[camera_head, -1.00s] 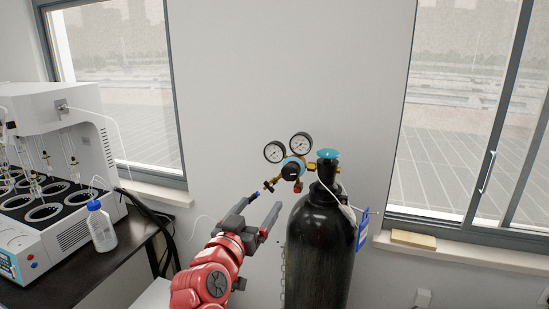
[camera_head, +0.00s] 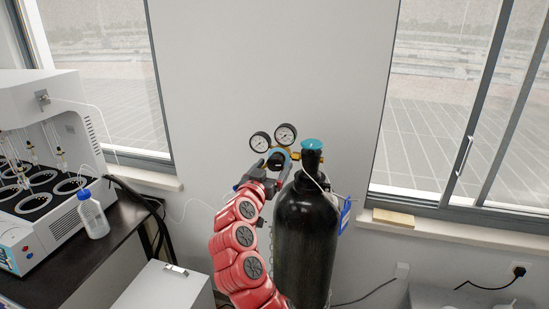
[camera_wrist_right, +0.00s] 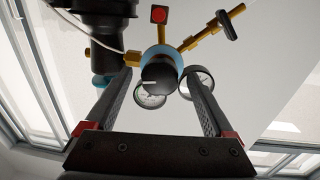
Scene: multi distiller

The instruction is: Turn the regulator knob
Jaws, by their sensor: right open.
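The regulator knob (camera_wrist_right: 158,72) is a dark round knob on the blue regulator body, central in the right wrist view. In the head view the black knob (camera_head: 277,161) is partly hidden by my gripper, below two white dial gauges (camera_head: 285,134). My right gripper (camera_head: 271,168) is open, with its fingertips up at the regulator. In the wrist view its two fingers (camera_wrist_right: 160,78) stand on either side of the knob with gaps visible; I cannot tell whether the tips reach its depth. My left gripper is out of view.
The black gas cylinder (camera_head: 306,235) with its teal valve top (camera_head: 311,144) stands right beside my right arm. A white distiller (camera_head: 40,110) and a blue-capped bottle (camera_head: 93,214) are on the dark table at left. A white cabinet (camera_head: 163,290) stands low in front.

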